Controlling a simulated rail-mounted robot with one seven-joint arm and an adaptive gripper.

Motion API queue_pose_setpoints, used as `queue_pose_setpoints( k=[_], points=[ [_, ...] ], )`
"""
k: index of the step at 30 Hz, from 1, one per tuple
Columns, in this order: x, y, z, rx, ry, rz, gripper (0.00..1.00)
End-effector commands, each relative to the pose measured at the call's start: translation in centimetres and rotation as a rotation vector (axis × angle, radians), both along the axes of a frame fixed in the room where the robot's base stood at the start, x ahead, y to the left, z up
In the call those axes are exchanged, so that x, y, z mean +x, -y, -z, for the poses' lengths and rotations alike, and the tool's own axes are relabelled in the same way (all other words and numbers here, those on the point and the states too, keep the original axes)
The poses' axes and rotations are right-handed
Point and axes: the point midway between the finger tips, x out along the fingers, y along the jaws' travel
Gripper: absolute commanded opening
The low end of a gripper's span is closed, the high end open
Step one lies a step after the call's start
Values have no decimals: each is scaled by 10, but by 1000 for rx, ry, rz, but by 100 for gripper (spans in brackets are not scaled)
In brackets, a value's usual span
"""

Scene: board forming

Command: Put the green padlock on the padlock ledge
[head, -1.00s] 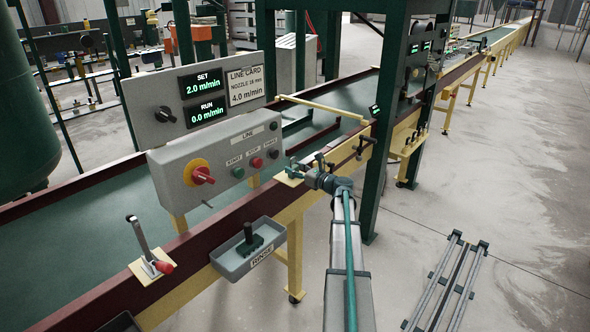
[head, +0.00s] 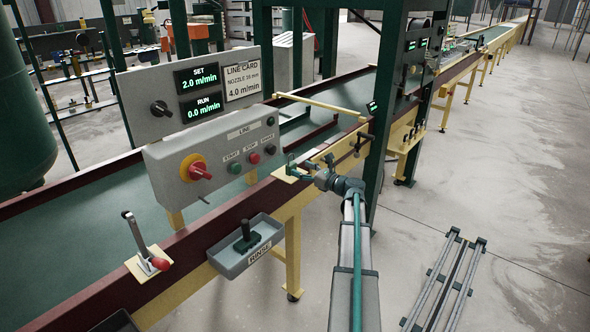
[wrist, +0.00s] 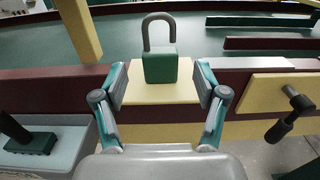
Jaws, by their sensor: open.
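The green padlock (wrist: 160,67) has a boxy green body and a grey shackle on top. In the wrist view it stands upright on a cream ledge (wrist: 160,92) at the side of the conveyor. My gripper (wrist: 162,82) is open, with one teal-and-grey finger on each side of the padlock and a visible gap to its body. In the head view my gripper (head: 305,168) is at the conveyor's near edge, by the cream ledge (head: 284,174). The padlock is small and hard to make out there beside the fingers.
A grey control box (head: 212,160) with a red knob stands left of my gripper. A grey rinse tray (head: 231,264) holding a dark-handled green item hangs on the near side. A cream plate with a black handle (wrist: 289,110) is to the right.

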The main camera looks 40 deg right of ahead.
Motion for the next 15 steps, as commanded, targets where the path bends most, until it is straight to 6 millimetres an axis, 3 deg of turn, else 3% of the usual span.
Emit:
queue_pose_setpoints(
  k=[1,6,15],
  points=[
    [-13,1,2,-1,0,2,72],
    [-42,7,1,-2,0,1,72],
    [-65,13,0,-1,0,0,72]
  ],
)
